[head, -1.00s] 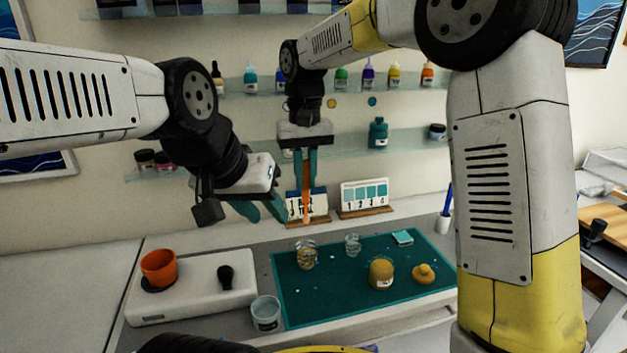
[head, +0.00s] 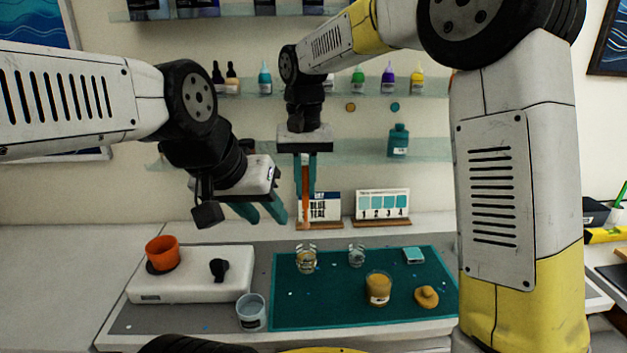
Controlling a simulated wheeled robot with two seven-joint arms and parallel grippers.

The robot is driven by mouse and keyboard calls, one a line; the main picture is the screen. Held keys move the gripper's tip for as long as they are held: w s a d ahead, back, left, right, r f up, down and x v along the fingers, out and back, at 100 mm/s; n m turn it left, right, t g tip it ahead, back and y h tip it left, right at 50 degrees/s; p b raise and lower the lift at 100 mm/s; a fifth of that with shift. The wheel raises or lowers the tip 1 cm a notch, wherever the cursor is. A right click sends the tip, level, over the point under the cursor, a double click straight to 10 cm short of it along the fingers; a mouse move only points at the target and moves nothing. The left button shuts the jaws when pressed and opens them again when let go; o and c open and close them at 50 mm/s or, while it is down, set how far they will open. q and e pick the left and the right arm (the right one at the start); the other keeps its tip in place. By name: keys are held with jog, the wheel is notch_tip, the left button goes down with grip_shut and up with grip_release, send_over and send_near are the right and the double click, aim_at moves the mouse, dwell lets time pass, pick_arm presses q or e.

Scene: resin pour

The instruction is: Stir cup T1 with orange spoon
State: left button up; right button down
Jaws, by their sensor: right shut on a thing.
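My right gripper (head: 305,180) is shut on the orange spoon (head: 306,205), which hangs upright with its lower end down. The spoon is above a small clear cup with amber contents (head: 306,262) on the teal mat (head: 330,310), apart from it. A second small clear cup (head: 356,257) stands to its right. I cannot read a T1 label on either. My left gripper (head: 264,213), left of the spoon, is empty with its teal fingers apart.
A jar of amber liquid (head: 378,290) and a yellow-brown lid-like piece (head: 427,297) are on the mat's right. A clear tub (head: 251,313) stands left of the mat. A white scale-like unit (head: 190,288) carries an orange cup (head: 162,253). Cards (head: 382,204) stand behind.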

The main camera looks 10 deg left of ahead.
aim_at(307, 222)
jog(key=shift+f, duration=5.85)
jog(key=shift+d, duration=0.15)
